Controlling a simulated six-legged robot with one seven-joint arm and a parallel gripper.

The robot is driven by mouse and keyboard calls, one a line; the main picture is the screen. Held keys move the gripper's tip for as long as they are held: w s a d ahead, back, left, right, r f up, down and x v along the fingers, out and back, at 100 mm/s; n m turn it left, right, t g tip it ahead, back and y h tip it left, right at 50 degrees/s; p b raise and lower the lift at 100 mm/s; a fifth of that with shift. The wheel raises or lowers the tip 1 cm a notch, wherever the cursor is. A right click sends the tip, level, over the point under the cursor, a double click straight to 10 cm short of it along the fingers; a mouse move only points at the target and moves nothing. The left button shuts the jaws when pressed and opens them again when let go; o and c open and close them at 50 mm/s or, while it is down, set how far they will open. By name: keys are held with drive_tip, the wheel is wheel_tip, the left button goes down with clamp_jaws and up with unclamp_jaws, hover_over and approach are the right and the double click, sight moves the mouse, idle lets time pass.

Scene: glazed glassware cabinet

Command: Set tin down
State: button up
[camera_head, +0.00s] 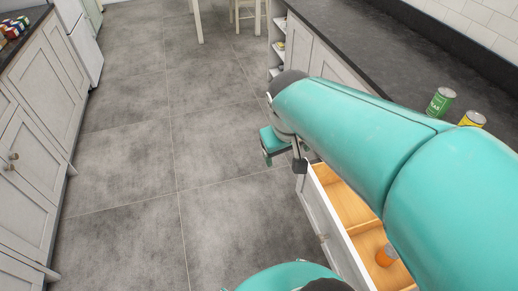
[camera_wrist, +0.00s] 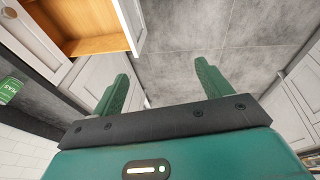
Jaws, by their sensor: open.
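A green tin (camera_head: 440,102) stands upright on the dark counter (camera_head: 405,55) at the right. A yellow tin (camera_head: 472,119) stands beside it. An orange-labelled tin (camera_head: 386,255) is inside the open drawer (camera_head: 345,200), in its nearer compartment; my arm hides part of that drawer. My gripper (camera_head: 282,150) is in the air over the floor side of the drawer, apart from all tins. The wrist view shows its two fingers (camera_wrist: 162,82) spread with nothing between them. The green tin also shows at the left edge of the wrist view (camera_wrist: 10,90).
The drawer's far compartment looks empty where it shows. White cabinets (camera_head: 40,95) with several tins and jars on top line the left. The tiled floor (camera_head: 130,150) between is clear. Chair or table legs (camera_head: 197,20) stand at the back.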

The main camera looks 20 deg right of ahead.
drive_tip(key=s+a+r+t+y, duration=0.2)
drive_tip(key=s+a+r+t, duration=0.1)
drive_tip(key=a, duration=0.4)
drive_tip(key=shift+s+a+r, duration=0.4)
drive_tip(key=shift+s+r, duration=0.5)
drive_tip(key=shift+s, duration=0.05)
